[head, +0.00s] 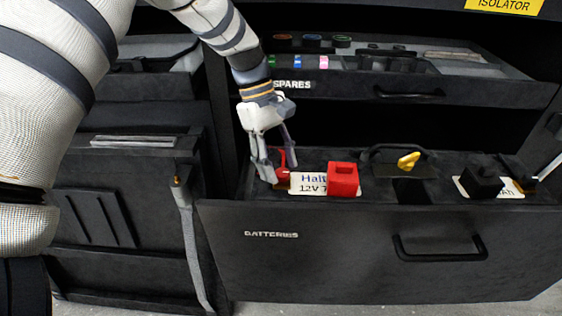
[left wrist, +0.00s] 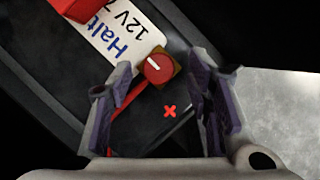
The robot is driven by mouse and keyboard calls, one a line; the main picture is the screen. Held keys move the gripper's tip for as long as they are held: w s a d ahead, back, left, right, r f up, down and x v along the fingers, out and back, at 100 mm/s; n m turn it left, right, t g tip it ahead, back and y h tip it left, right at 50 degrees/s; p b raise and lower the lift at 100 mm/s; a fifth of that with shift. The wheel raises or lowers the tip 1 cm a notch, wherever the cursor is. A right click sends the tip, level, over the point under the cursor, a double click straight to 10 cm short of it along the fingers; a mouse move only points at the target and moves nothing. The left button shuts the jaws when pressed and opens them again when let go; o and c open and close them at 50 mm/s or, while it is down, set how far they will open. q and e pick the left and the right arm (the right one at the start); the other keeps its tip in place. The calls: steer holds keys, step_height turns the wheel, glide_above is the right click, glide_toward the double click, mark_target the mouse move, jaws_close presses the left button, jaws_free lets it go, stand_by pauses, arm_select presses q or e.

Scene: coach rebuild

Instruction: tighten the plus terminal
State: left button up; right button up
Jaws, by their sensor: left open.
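The plus terminal (left wrist: 158,68) is a round red knob with a pale slot line on a brass-coloured base, at the corner of a battery with a white label (left wrist: 118,30). A red plus mark (left wrist: 169,111) is on the black top beside it. In the head view the terminal (head: 282,174) is partly hidden by my left gripper (head: 279,172). That gripper is open and points down, its fingers on either side of the knob. The left wrist view shows both fingers apart with nothing held; contact with the knob cannot be told. My right gripper is out of view.
The battery sits in an open drawer marked BATTERIES (head: 300,250). A red cap (head: 343,179) stands close to the right. A black cap (head: 483,181) and a yellow piece (head: 409,161) are farther right. The open SPARES drawer (head: 460,90) overhangs behind.

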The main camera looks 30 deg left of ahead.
arm_select(q)
steer(key=shift+d+f, duration=0.1)
steer(key=shift+f, duration=0.1)
jaws_close()
steer(key=m+g, duration=0.1)
steer(key=m, duration=0.1)
steer(key=m+y, duration=0.1)
steer(key=m, duration=0.2)
steer(key=shift+w+d+f+g, duration=0.1)
steer(key=shift+w+g, duration=0.1)
steer(key=shift+g, duration=0.2)
steer(key=m+g+y+b, duration=0.1)
steer(key=m, duration=0.3)
steer(key=shift+w+d+m, duration=0.1)
steer(key=shift+m, duration=0.2)
steer(key=m+y, duration=0.1)
steer(key=m, duration=0.3)
steer(key=shift+d+g+y, duration=0.2)
steer(key=shift+g+y, duration=0.1)
steer(key=shift+y, duration=0.1)
steer(key=shift+d+m+y, duration=0.15)
steer(key=shift+m+y, duration=0.65)
steer(key=shift+m, duration=1.3)
